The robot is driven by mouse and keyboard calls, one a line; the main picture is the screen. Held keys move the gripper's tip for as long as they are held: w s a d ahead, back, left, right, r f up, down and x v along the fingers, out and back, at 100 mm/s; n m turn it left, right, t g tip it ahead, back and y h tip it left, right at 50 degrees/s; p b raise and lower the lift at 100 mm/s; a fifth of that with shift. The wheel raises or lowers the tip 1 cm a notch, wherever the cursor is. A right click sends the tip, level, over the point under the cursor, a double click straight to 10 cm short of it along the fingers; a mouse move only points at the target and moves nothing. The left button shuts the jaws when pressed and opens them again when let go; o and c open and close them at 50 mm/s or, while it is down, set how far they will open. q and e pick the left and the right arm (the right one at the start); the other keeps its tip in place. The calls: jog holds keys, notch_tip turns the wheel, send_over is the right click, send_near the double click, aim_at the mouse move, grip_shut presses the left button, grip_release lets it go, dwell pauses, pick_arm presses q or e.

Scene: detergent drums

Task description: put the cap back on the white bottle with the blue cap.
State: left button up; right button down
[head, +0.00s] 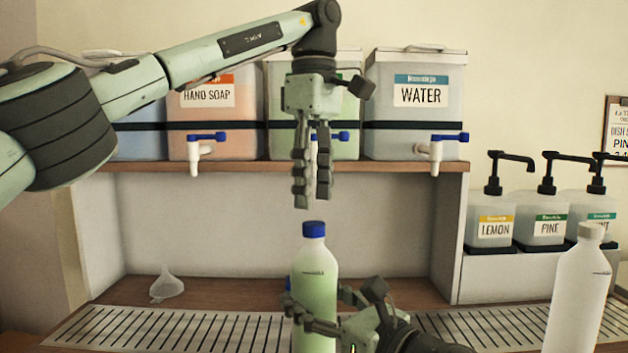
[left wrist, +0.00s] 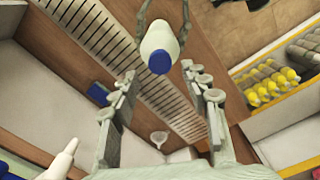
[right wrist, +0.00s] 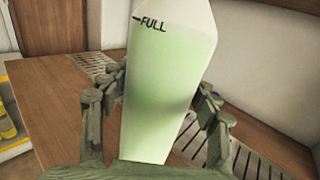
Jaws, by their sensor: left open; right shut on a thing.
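The bottle (head: 315,280) stands upright, filled with pale green liquid. Its blue cap (head: 314,230) sits level on top of the neck; I cannot tell whether it is screwed tight. My left gripper (head: 312,203) points down just above the cap, open and empty, apart from it. In the left wrist view the cap (left wrist: 160,62) shows beyond the open fingers (left wrist: 158,76). My right gripper (head: 312,312) is shut around the bottle's body, low down. In the right wrist view its fingers (right wrist: 152,105) flank the bottle (right wrist: 168,75), marked FULL; the cap is out of frame.
Dispensers with blue-handled taps, including the water one (head: 415,120), stand on a shelf (head: 385,167) behind my left gripper. A white funnel (head: 167,287) lies at the left. A white-capped bottle (head: 578,295) and pump bottles (head: 490,218) are at the right. A slotted drip tray (head: 200,328) runs along the front.

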aim_at(314, 223)
pick_arm(q)
jog(key=n, duration=0.2)
jog(key=r+n, duration=0.1)
jog(key=n, duration=0.2)
jog(key=shift+n, duration=0.3)
jog(key=n, duration=0.5)
jog(key=shift+r, duration=0.4)
jog(key=n, duration=0.2)
jog(key=r+n, duration=0.1)
jog(key=n, duration=0.1)
jog(key=shift+n, duration=0.3)
jog(key=n, duration=0.3)
jog(key=shift+r+n, duration=0.3)
jog(key=shift+n, duration=0.1)
jog(key=shift+f, duration=4)
